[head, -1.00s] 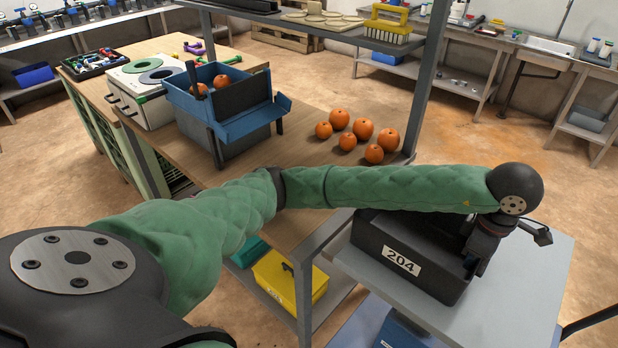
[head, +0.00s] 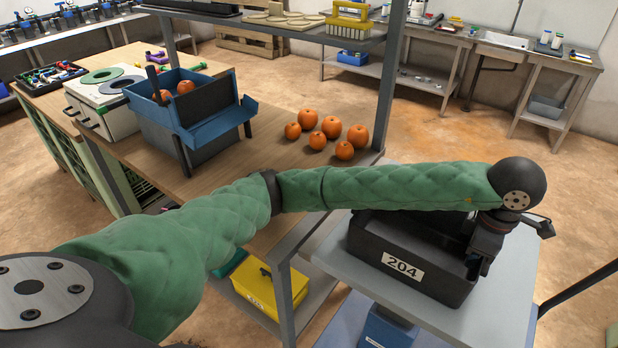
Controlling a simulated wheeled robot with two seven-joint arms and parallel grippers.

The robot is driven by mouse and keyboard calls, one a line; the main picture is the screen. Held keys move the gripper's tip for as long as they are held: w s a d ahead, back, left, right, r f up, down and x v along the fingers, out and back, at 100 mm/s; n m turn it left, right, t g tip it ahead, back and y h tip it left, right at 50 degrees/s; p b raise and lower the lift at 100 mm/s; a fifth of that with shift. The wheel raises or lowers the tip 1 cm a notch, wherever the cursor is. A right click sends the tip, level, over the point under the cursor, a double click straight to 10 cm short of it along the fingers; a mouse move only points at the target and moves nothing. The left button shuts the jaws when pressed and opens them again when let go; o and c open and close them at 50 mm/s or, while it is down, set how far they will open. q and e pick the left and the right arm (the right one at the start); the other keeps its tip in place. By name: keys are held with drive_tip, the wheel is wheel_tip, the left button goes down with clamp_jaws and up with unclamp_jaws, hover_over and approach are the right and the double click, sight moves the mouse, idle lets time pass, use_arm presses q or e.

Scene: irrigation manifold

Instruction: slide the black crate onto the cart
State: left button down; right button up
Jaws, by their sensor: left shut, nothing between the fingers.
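The black crate (head: 365,252), labelled 204, rests on the grey top of the cart (head: 345,280) beside the wooden bench. My left arm stretches across the view above the crate and hides its back part. My left gripper (head: 487,262) points down at the crate's right end, by its wall. Its fingers are mostly hidden, and it appears shut with nothing held. Whether it touches the crate wall I cannot tell. My right gripper is not in view.
Several oranges (head: 330,126) lie loose on the bench (head: 215,185), near a blue bin (head: 215,127) with oranges. A shelf post (head: 388,75) stands behind the arm. A yellow box (head: 262,288) sits on the lower shelf.

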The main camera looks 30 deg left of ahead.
use_arm(q)
drive_tip(key=shift+s+d+f+b, duration=0.1)
drive_tip(key=shift+d+b, duration=0.2)
drive_tip(key=shift+d, duration=0.65)
drive_tip(key=shift+s+d+f+b, duration=0.1)
drive_tip(key=shift+d+b, duration=0.2)
drive_tip(key=shift+d, duration=0.6)
drive_tip(key=shift+a, duration=0.2)
drive_tip(key=shift+w+a, duration=0.15)
drive_tip(key=shift+a, duration=0.2)
drive_tip(key=shift+w+a+b, duration=0.2)
drive_tip(key=shift+a+b, duration=0.8)
drive_tip(key=shift+a, duration=0.9)
drive_tip(key=shift+r, duration=0.15)
wheel_tip(320, 180, up, 12)
drive_tip(key=p, duration=0.3)
drive_tip(key=shift+d, duration=0.1)
